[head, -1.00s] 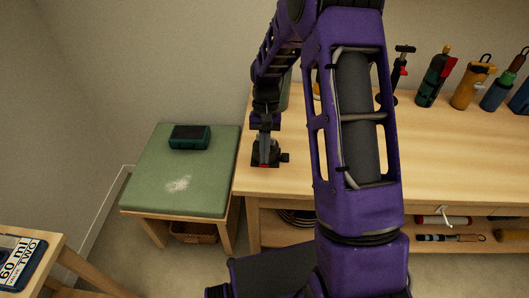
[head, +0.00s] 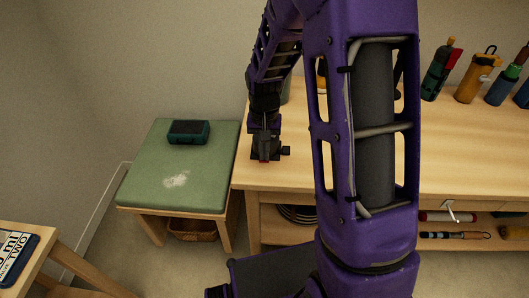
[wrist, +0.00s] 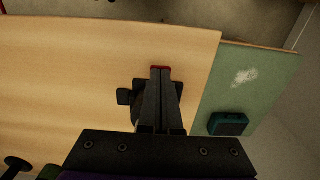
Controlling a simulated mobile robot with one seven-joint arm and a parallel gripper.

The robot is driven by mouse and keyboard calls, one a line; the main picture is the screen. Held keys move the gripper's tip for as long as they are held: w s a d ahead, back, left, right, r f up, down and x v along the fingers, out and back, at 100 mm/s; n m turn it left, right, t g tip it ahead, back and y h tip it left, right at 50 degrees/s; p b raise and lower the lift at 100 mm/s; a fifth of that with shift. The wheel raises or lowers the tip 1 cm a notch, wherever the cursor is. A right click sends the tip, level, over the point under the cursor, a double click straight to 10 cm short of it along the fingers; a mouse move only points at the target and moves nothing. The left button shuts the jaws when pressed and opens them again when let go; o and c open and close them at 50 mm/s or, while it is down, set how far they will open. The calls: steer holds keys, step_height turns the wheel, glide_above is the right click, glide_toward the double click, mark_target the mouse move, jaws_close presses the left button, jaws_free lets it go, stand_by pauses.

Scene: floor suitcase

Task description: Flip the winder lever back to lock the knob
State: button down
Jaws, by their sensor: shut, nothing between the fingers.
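The winder (head: 272,153) is a small dark device on the near left corner of the wooden workbench. Its dark knob (head: 286,150) sticks out to the right in the head view; in the wrist view the knob (wrist: 124,97) is on the left. My gripper (head: 264,151) points down over the winder, with its fingers shut and empty. In the wrist view my gripper (wrist: 160,74) covers much of the winder (wrist: 139,101). A small red piece (wrist: 160,68) shows right at the fingertips. I cannot tell whether they touch it, nor how the lever lies.
The workbench (head: 285,178) is clear right of the winder. Several bottles, such as an orange one (head: 474,82), stand along its back. A green-topped stool (head: 150,178) with a dark green case (head: 188,132) stands to the left. My arm hides part of the bench.

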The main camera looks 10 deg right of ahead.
steer(key=shift+s+f, duration=0.2)
steer(key=shift+f, duration=0.1)
steer(key=shift+r, duration=0.1)
steer(key=shift+w+d+r, duration=0.2)
steer(key=shift+w+r, duration=0.1)
steer(key=shift+w, duration=0.4)
steer(key=shift+r+p, duration=0.25)
steer(key=shift+p, duration=0.2)
steer(key=s+a+r+p, duration=0.1)
steer(key=s+r+p, duration=0.2)
steer(key=r, duration=0.9)
steer(key=shift+s+a+r+p, duration=0.25)
steer(key=shift+s+r+p, duration=0.1)
steer(key=shift+s, duration=0.3)
